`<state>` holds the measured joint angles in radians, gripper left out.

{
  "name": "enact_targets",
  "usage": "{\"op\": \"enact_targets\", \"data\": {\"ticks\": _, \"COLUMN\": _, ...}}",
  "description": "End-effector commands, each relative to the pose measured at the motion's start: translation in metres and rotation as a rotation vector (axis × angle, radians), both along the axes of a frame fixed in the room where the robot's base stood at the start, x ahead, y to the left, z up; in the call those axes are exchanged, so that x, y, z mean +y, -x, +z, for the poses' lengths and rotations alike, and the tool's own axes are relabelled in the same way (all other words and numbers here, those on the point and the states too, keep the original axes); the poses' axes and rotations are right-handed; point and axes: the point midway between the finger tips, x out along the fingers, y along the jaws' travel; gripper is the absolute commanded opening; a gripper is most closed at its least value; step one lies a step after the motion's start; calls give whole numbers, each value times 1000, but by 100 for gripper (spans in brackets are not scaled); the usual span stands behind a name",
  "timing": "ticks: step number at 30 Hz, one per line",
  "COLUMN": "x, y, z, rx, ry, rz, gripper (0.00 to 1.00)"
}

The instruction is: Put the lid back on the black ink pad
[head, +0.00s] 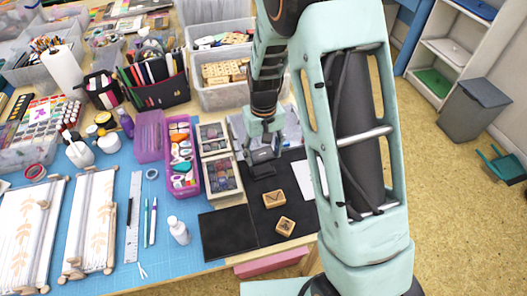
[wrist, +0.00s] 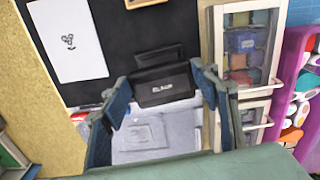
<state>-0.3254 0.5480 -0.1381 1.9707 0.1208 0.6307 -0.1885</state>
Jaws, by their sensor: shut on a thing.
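My gripper (head: 263,150) is shut on the black lid (wrist: 163,88), which has pale lettering, in the wrist view. The lid sits between the two blue-grey fingers (wrist: 162,92). The black ink pad (head: 262,170) lies on the dark mat just in front of the gripper in the head view. In the wrist view the pad (wrist: 158,53) shows just beyond the lid, partly hidden by it. I cannot tell whether lid and pad touch.
Two wooden stamps (head: 275,199) lie on the dark mat (head: 257,213). A pale tray (head: 222,177) of coloured pads stands left of the gripper. A white card (wrist: 67,40) lies on the mat. A clear bin (head: 225,95) stands behind. The mat's front is mostly free.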

Motion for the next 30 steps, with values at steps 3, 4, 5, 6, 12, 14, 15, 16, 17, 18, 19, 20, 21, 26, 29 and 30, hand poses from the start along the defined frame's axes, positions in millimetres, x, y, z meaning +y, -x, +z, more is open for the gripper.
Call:
{"op": "enact_targets", "data": {"ticks": 3, "x": 0, "y": 0, "z": 0, "rx": -1, "ry": 0, "rz": 1, "gripper": 43}}
{"op": "enact_targets", "data": {"ticks": 4, "x": 0, "y": 0, "z": 0, "rx": -1, "ry": 0, "rz": 1, "gripper": 43}}
{"op": "enact_targets", "data": {"ticks": 5, "x": 0, "y": 0, "z": 0, "rx": -1, "ry": 0, "rz": 0, "gripper": 43}}
{"op": "enact_targets", "data": {"ticks": 6, "x": 0, "y": 0, "z": 0, "rx": -1, "ry": 0, "rz": 0, "gripper": 43}}
{"op": "enact_targets", "data": {"ticks": 12, "x": 0, "y": 0, "z": 0, "rx": -1, "ry": -1, "rz": -1, "gripper": 43}}
{"op": "enact_targets", "data": {"ticks": 14, "x": 0, "y": 0, "z": -2, "rx": 0, "ry": -1, "rz": -2, "gripper": 43}}
{"op": "enact_targets", "data": {"ticks": 15, "x": 0, "y": 0, "z": -3, "rx": 0, "ry": -1, "rz": -1, "gripper": 43}}
{"op": "enact_targets", "data": {"ticks": 16, "x": 0, "y": 0, "z": -5, "rx": 0, "ry": -1, "rz": -1, "gripper": 43}}
{"op": "enact_targets", "data": {"ticks": 17, "x": 0, "y": 0, "z": -7, "rx": 0, "ry": -1, "rz": -2, "gripper": 43}}
{"op": "enact_targets", "data": {"ticks": 18, "x": 0, "y": 0, "z": -9, "rx": 0, "ry": -1, "rz": -2, "gripper": 43}}
{"op": "enact_targets", "data": {"ticks": 19, "x": 0, "y": 0, "z": -11, "rx": 0, "ry": -1, "rz": -2, "gripper": 43}}
{"op": "enact_targets", "data": {"ticks": 20, "x": 0, "y": 0, "z": -14, "rx": 0, "ry": -1, "rz": -2, "gripper": 43}}
{"op": "enact_targets", "data": {"ticks": 21, "x": -1, "y": 0, "z": -17, "rx": 0, "ry": 0, "rz": -2, "gripper": 43}}
{"op": "enact_targets", "data": {"ticks": 26, "x": -1, "y": 0, "z": -33, "rx": 1, "ry": 0, "rz": -1, "gripper": 43}}
{"op": "enact_targets", "data": {"ticks": 29, "x": -1, "y": 0, "z": -43, "rx": 1, "ry": 0, "rz": -1, "gripper": 43}}
{"op": "enact_targets", "data": {"ticks": 30, "x": -1, "y": 1, "z": -46, "rx": 1, "ry": 0, "rz": 0, "gripper": 43}}
